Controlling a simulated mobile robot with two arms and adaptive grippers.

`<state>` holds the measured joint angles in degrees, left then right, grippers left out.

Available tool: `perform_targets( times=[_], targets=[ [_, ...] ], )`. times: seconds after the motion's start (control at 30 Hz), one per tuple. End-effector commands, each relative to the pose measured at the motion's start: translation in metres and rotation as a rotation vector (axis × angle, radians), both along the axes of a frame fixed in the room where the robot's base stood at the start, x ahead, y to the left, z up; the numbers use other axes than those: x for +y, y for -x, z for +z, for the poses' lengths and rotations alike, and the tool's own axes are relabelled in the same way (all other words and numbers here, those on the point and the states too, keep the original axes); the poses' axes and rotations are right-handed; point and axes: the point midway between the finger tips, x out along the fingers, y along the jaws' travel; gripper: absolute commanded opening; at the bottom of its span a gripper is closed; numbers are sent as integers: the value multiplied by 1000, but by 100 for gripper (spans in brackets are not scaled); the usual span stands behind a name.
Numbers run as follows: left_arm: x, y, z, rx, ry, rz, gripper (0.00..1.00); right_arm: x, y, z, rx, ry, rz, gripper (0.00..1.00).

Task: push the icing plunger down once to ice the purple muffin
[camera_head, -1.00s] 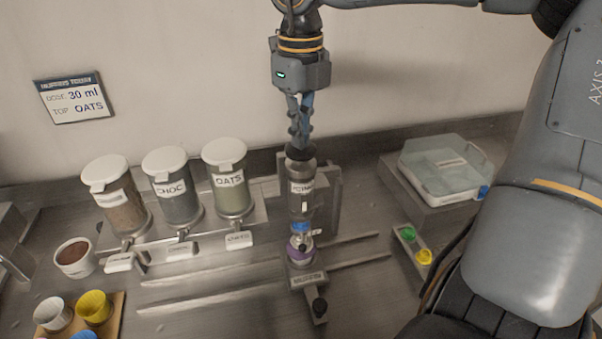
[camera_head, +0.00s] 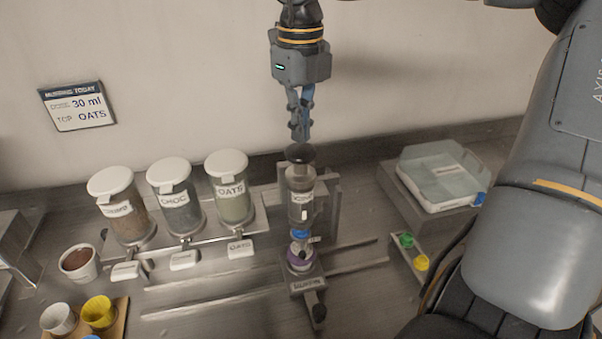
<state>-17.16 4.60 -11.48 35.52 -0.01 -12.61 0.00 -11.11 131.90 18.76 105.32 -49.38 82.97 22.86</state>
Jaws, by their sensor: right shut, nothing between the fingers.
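The icing dispenser (camera_head: 301,195) stands upright at the middle of the bench, a clear labelled cylinder with a black plunger knob (camera_head: 300,153) on top. The purple muffin (camera_head: 300,256) sits under its blue nozzle (camera_head: 299,235), on a labelled slide; its top is partly hidden by the nozzle. My right gripper (camera_head: 300,138) points straight down just above the plunger knob, its fingers shut and empty. A small gap seems to show between fingertips and knob. My left gripper is not in view.
Topping jars, including choc (camera_head: 175,198) and oats (camera_head: 231,190), stand left of the dispenser. A clear-lidded box (camera_head: 441,178) and green (camera_head: 406,241) and yellow (camera_head: 421,263) buttons are at right. Cups (camera_head: 98,312) stand at front left.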

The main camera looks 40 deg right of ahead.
Motion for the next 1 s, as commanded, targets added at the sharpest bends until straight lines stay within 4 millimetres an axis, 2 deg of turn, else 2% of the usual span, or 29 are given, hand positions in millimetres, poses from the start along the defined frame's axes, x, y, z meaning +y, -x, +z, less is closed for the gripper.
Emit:
perform_targets(
  times=[0.37,1.0],
  targets=[
    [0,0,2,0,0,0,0,0,0,3,-1,0,0,0],
    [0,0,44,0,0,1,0,0,0,61,-1,0,0,0]
  ],
)
